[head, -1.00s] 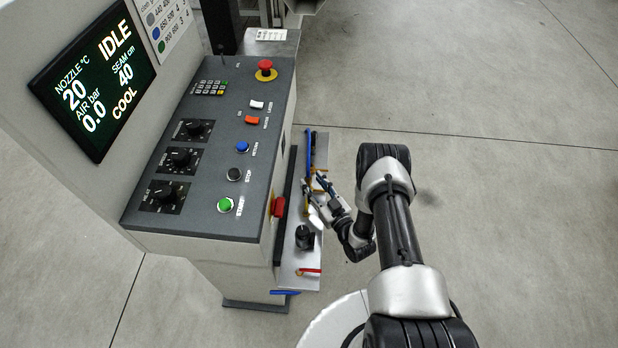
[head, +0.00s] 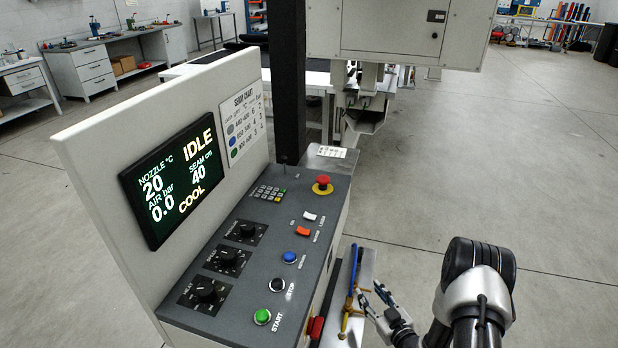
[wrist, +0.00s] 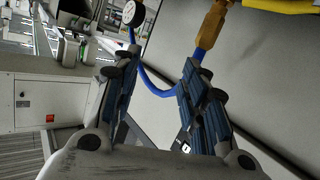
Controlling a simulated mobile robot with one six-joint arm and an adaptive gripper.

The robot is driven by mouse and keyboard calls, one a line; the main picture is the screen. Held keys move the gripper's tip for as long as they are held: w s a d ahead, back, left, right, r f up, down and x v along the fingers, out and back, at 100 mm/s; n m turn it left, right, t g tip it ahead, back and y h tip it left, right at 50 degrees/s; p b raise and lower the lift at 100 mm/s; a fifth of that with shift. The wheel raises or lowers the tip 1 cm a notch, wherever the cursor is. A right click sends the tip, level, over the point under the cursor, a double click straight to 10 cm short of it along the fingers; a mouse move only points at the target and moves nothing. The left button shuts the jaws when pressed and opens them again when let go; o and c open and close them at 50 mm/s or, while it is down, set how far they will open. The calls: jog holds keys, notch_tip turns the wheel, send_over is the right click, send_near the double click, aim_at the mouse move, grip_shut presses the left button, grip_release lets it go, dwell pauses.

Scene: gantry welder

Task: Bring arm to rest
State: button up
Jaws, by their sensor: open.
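My gripper (head: 376,298) is at the lower right of the head view, beside the right side of the control console (head: 262,250). In the wrist view my gripper (wrist: 158,100) has its two blue-padded fingers spread apart, with nothing held between them. A blue hose (wrist: 150,85) with a brass fitting (wrist: 207,30) shows beyond the fingers. A round gauge (wrist: 132,14) is at the top. I cannot tell how far the hose is from the fingers.
The console screen (head: 178,180) reads IDLE, COOL. A red emergency button (head: 322,186) and a green start button (head: 262,316) are on the panel. A narrow side shelf (head: 362,275) is close to my gripper. Open floor (head: 560,190) lies to the right.

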jog(key=w+d+r+g+h, duration=0.2)
jog(key=r, duration=0.8)
jog(key=w+d+r+g+h, duration=0.1)
jog(key=w+r+g+h, duration=0.1)
jog(key=r, duration=0.8)
jog(key=s+a+r+m+g+h, duration=0.1)
jog(key=s+r+m+g+h, duration=0.15)
jog(key=s+r, duration=0.8)
jog(key=s+a+r+m+g, duration=0.1)
jog(key=s+a+r, duration=0.1)
jog(key=s, duration=0.6)
jog(key=s+a+r+m+g+y, duration=0.1)
jog(key=s+a+r, duration=0.1)
jog(key=s, duration=0.7)
jog(key=s+a+r+m+g, duration=0.1)
jog(key=s+a+r, duration=0.1)
jog(key=s, duration=0.7)
jog(key=shift+s+a+r, duration=0.2)
jog(key=shift+a, duration=0.55)
jog(key=shift+g+y, duration=0.25)
jog(key=shift+c, duration=0.2)
